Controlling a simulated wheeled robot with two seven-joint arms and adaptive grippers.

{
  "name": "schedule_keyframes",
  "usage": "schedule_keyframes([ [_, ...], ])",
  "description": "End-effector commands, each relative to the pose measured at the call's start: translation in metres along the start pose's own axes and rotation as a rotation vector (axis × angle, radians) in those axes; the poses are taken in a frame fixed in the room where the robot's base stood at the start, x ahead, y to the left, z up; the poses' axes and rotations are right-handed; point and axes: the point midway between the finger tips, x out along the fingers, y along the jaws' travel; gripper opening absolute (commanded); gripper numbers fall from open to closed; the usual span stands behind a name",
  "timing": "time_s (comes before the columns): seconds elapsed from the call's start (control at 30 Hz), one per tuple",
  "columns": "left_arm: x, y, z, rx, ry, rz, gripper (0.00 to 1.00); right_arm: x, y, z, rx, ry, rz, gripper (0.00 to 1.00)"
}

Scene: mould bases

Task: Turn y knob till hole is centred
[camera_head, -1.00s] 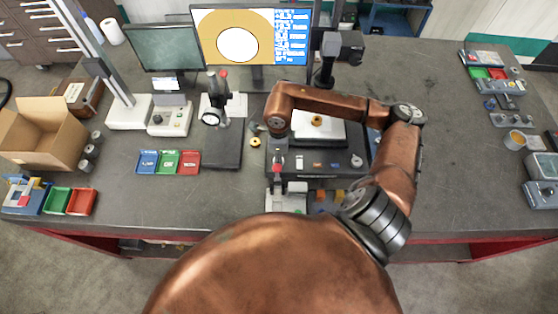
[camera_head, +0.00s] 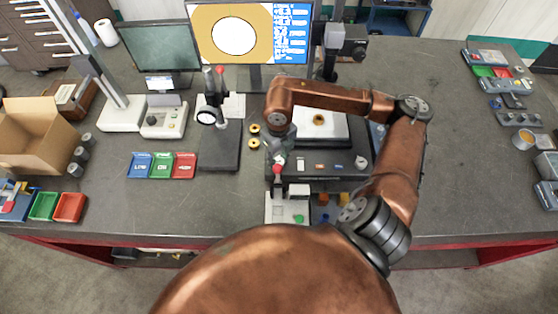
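The monitor (camera_head: 199,48) at the back shows a large white round hole (camera_head: 234,36) on a tan field, close to the middle of the picture area. The measuring machine (camera_head: 333,174) stands below it, with a ring-shaped part (camera_head: 319,118) on its white stage (camera_head: 337,131). A light round knob (camera_head: 361,162) is on the machine's right side. My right gripper (camera_head: 277,182) points down at the machine's front left corner, by a small red piece. Its fingers are small and partly hidden, so I cannot tell whether they hold a knob. My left gripper is not in view.
Blue, green and red trays (camera_head: 162,165) lie left of the dial gauge stand (camera_head: 235,145). Two brass rings (camera_head: 254,128) lie beside the machine. A cardboard box (camera_head: 40,140) is at far left. The table right of my arm is largely clear.

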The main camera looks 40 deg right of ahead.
Motion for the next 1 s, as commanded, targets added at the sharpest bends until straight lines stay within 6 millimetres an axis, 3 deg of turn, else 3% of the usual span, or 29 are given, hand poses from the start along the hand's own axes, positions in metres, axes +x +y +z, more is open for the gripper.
schedule_keyframes([
  [0.3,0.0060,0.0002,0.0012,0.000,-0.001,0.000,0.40,0.0004,-0.0002,-0.0004,0.104,0.001,-0.001,0.04],
  [0.8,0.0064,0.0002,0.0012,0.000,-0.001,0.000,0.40,-0.0002,-0.0003,-0.0003,0.121,0.001,-0.001,0.04],
  [0.83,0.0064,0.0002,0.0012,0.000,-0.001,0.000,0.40,-0.0002,-0.0003,-0.0003,0.121,0.001,-0.001,0.29],
  [1.0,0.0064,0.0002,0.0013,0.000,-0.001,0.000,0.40,-0.0002,-0.0002,-0.0001,0.120,0.000,-0.001,0.41],
])
